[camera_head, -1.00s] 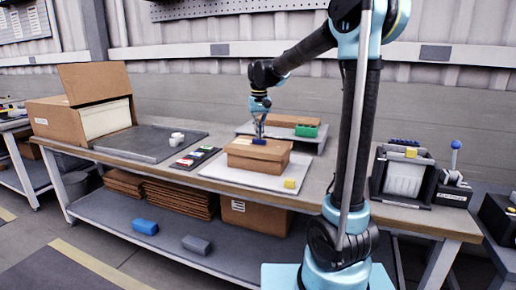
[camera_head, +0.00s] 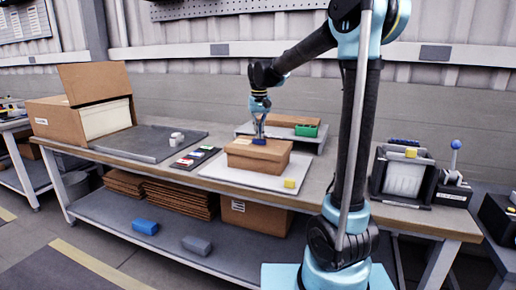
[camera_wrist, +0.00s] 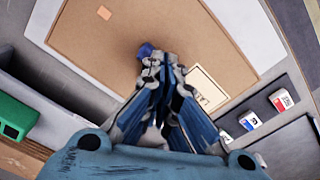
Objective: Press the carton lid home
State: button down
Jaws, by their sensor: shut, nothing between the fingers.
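The brown carton (camera_head: 258,160) sits on a white mat on the bench, with its flat lid (camera_head: 275,150) on top. The wrist view shows the lid (camera_wrist: 105,55) large, with a small orange square and a pale label on it. My gripper (camera_head: 259,140) points down at the lid's top, near its far side. In the wrist view the shut fingertips (camera_wrist: 147,55) are over the lid with a small blue piece at the tips. I cannot tell whether the tips touch the lid. The lid's seam with the carton is too small to judge.
A yellow block (camera_head: 290,183) lies on the white mat (camera_head: 225,176). A green box (camera_head: 306,130) stands on a raised grey tray behind. A dark strip with several coloured cards (camera_head: 195,158) lies left. An open box (camera_head: 95,110) stands far left; a black bin (camera_head: 402,175) stands right.

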jog(key=shift+f, duration=0.3)
jog(key=shift+r, duration=0.1)
dwell(0.5)
jog(key=shift+r, duration=2.4)
